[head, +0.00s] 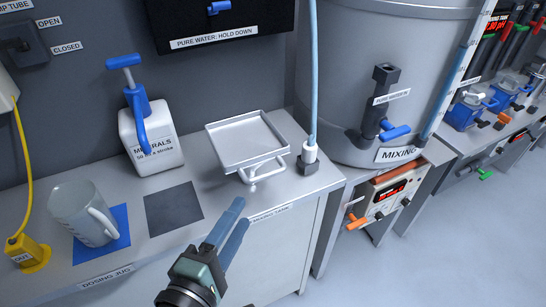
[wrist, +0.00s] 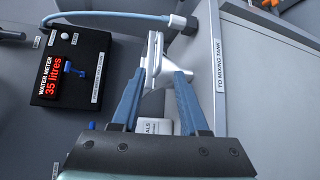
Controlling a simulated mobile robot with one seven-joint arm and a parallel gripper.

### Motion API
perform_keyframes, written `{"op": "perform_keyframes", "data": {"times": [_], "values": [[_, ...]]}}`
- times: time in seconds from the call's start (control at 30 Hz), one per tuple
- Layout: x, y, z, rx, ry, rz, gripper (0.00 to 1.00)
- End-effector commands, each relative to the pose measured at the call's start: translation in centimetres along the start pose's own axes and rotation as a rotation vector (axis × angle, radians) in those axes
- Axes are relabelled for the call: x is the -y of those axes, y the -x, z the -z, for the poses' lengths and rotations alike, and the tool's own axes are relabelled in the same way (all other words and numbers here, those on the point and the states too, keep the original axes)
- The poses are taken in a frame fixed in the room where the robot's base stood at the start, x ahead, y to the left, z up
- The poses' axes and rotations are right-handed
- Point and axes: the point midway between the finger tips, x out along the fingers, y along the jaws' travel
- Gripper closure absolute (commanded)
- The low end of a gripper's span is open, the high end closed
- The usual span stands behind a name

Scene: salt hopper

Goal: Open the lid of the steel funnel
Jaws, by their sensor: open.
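A square, pale steel piece like a shallow tray (head: 246,133), apparently the steel funnel's top, sits at the back right of the bench. A bent pale bar or handle (head: 262,167) shows below its front edge. I cannot clearly tell lid from funnel. My gripper (head: 238,212) is open and empty, in front of and below the piece, apart from it in the head view. In the wrist view, the pale steel piece (wrist: 153,50) appears edge-on beyond and between my open fingertips (wrist: 158,78). Contact cannot be seen.
A white minerals container (head: 152,142) with a blue pump stands left of the funnel. A clear jug (head: 82,212) is on a blue mat. A hose fitting (head: 309,157) stands right of the funnel, beside the large mixing tank (head: 372,60). A water meter box (wrist: 72,68) shows in the wrist view.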

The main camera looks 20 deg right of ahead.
Motion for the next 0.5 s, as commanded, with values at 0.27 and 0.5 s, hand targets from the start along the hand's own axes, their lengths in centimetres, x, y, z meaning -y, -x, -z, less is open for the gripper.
{"op": "perform_keyframes", "data": {"times": [0.27,0.5], "values": [[0.0,-3.3,-0.3,0.012,0.015,-0.001,0.56],[-0.1,-8.4,-0.3,0.010,0.012,-0.002,0.56]]}}
